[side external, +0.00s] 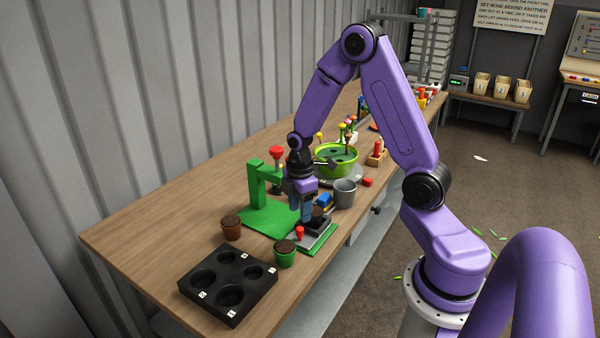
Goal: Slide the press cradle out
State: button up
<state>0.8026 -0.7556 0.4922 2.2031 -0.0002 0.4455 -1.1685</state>
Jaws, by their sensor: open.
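The green press (258,180) stands near the middle of the wooden bench, with an upright post, a top arm and a flat green base. A red knob (277,152) tops it. The press cradle (322,238) looks like a grey plate on a green slab at the base's right, near the bench's front edge. A red knob (300,232) stands on its near end, and a dark round piece sits on it. My gripper (304,218) points down just above the red knob, open. Whether its fingertips touch the knob or straddle it, I cannot tell. My gripper hides part of the press.
A brown pot (232,228) and a green pot (285,253), both with soil, stand close by. A black tray (212,308) with round wells lies at the near end. A grey cup (345,191) and a green bowl (322,160) stand behind the cradle. The bench's left part is bare.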

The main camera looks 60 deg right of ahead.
notch_tip(320, 180, up, 12)
jog(key=shift+f, duration=0.2)
jog(key=shift+a, duration=0.1)
dwell(0.3)
jog(key=s+a+r, duration=0.1)
jog(key=s+a, duration=0.7)
jog(key=s, duration=0.3)
jog(key=s+a+r, duration=0.1)
jog(key=s+a, duration=0.7)
jog(key=s, duration=0.4)
